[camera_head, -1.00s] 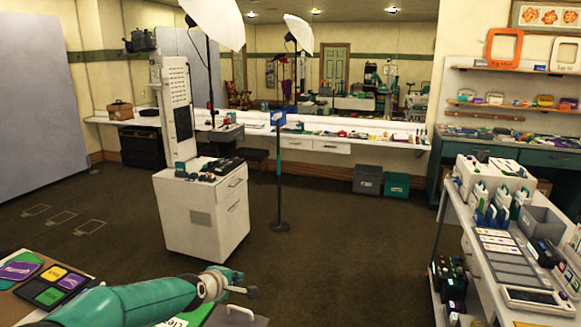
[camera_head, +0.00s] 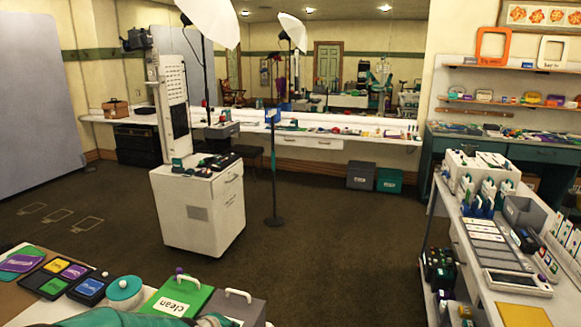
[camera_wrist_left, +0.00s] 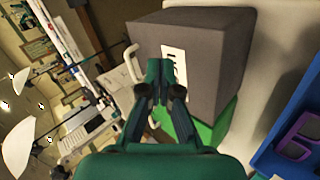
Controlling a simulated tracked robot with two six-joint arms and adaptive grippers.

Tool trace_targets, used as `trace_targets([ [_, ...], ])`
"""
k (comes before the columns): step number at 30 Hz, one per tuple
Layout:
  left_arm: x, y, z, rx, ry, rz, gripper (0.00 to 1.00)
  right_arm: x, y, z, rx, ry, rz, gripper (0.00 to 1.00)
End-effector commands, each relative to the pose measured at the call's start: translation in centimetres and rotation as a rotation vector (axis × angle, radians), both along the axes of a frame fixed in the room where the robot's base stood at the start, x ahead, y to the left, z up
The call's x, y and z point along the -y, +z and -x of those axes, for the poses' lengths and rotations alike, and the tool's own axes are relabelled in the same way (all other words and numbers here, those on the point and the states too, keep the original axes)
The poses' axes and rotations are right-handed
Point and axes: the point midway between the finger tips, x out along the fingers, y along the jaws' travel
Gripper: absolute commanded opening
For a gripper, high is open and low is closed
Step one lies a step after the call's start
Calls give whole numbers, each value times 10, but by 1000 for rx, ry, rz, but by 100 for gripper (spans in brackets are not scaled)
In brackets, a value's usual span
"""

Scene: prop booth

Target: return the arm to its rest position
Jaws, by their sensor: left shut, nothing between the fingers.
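My left arm (camera_head: 105,318) shows only as a teal strip along the bottom edge of the head view, in front of the bins; its fingers cannot be made out there. In the left wrist view my left gripper (camera_wrist_left: 158,82) has its dark fingertips together, with nothing between them. Beyond the fingertips is a grey bin (camera_wrist_left: 205,45) with a white label and a pale handle. I cannot tell whether the fingers touch it. My right gripper is in neither view.
A green bin labelled "clean" (camera_head: 196,297) and the grey bin (camera_head: 244,306) stand close to the arm. A lidded teal pot (camera_head: 124,291) and dark trays (camera_head: 90,289) are left of them. A white cart (camera_head: 198,217) stands beyond open floor (camera_head: 320,255).

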Motion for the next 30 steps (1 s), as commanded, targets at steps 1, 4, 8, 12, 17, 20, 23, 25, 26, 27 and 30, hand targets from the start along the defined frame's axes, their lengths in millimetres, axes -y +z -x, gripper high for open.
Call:
trace_targets([
  [1, 1, -17, 13, -26, -27, -22, 0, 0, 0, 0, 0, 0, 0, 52],
  [4, 3, -52, 45, -79, -103, -77, 0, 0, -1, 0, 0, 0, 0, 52],
  [8, 8, -107, 111, -172, -255, -161, 0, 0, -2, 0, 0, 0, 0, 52],
  [12, 15, -156, 201, -272, -468, -237, 0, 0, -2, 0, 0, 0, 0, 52],
  [17, 22, -182, 290, -347, -685, -275, 0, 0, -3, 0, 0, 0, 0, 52],
  [20, 25, -186, 329, -372, -780, -281, 0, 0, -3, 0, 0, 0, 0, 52],
  [23, 29, -187, 351, -383, -842, -283, 0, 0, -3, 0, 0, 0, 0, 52],
  [25, 30, -187, 354, -384, -853, -283, 0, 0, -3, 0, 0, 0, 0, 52],
  [26, 30, -187, 354, -384, -853, -283, 0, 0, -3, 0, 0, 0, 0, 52],
  [27, 30, -187, 354, -384, -853, -283, 0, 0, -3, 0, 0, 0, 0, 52],
  [30, 30, -187, 354, -384, -853, -283, 0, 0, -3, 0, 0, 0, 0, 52],
])
